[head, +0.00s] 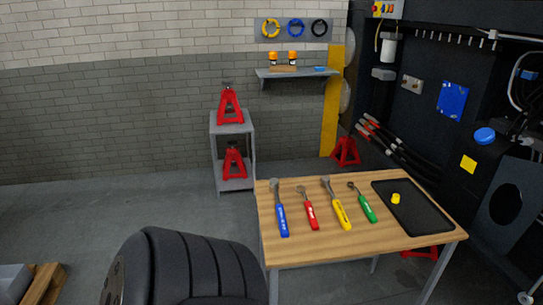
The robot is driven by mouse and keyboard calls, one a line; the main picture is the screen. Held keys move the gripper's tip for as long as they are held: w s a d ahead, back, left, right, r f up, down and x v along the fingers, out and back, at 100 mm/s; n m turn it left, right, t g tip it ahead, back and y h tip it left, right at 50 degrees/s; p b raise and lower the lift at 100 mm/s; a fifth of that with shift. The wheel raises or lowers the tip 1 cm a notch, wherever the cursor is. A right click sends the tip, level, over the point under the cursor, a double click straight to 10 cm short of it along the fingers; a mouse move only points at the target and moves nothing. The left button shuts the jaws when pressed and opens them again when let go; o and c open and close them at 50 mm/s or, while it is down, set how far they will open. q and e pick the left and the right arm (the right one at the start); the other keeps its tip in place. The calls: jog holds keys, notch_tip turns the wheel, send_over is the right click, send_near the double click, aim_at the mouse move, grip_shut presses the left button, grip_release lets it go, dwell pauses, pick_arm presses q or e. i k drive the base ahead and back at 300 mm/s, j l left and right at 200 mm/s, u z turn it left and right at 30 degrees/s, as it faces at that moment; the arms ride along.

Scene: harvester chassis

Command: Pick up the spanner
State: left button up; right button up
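Several hand tools lie in a row on a wooden-topped table (330,245), heads toward the back and coloured handles toward the front. From left to right they are a blue-handled tool (282,219), a red-handled tool (310,214), a yellow-handled tool (341,214) and a green-handled tool (367,209). Their grey metal heads are small in this view, and I cannot tell for certain which one is the spanner. They lie apart from one another. Neither of my grippers is in view.
A black tray (420,213) with a small yellow item (396,198) lies on the table's right. A large black ribbed, tyre-like object (190,270) stands in front left. A grey shelf stand (232,127) holds red jack stands. Dark machinery (505,190) stands right. Floor at left is mostly clear.

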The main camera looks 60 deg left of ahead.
aim_at(313, 221)
jog(key=u, duration=1.8)
jog(key=z, duration=2.25)
jog(key=u, duration=3)
